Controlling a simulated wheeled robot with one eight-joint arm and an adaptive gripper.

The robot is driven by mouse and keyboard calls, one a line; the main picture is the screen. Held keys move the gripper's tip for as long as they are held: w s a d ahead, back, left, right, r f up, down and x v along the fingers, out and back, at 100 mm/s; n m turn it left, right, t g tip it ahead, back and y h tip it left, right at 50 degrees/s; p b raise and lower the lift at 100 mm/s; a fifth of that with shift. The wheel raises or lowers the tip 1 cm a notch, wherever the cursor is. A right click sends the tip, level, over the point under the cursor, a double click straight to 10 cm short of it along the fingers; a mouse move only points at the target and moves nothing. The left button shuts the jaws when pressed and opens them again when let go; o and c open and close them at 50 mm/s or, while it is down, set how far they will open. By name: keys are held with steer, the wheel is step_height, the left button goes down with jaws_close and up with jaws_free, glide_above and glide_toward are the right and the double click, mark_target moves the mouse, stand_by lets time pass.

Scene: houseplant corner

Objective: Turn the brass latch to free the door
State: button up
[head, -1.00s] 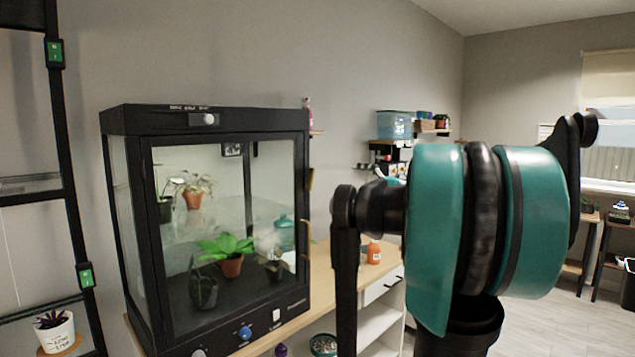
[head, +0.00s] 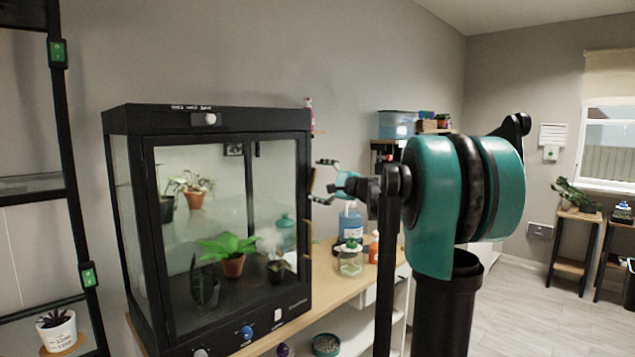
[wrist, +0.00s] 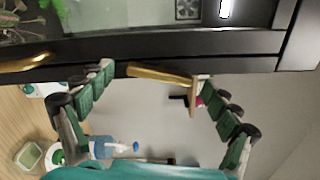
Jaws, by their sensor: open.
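The brass latch (head: 311,181) is a narrow bar at the right edge of the black-framed glass cabinet's door (head: 150,215). It stands nearly upright there, above a brass door handle (head: 308,238). My gripper (head: 321,181) is beside the latch, with its fingers spread towards it. In the wrist view, the latch (wrist: 160,75) lies between the two green fingertips of my gripper (wrist: 155,76). The gap looks wide and neither finger clearly touches it. The handle (wrist: 25,62) is at the left of that view. The door looks closed.
Several potted plants stand inside the cabinet (head: 155,120). A blue bottle (head: 350,222), a glass jar (head: 350,262) and an orange bottle (head: 374,247) stand on the wooden top (head: 330,290) to its right. A dark ladder shelf (head: 75,215) stands left.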

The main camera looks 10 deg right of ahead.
steer(key=c, duration=1.2)
steer(key=shift+o, duration=0.2)
steer(key=shift+n, duration=1.6)
steer(key=o, duration=1.2)
steer(key=shift+c, duration=0.2)
steer(key=v, duration=1.2)
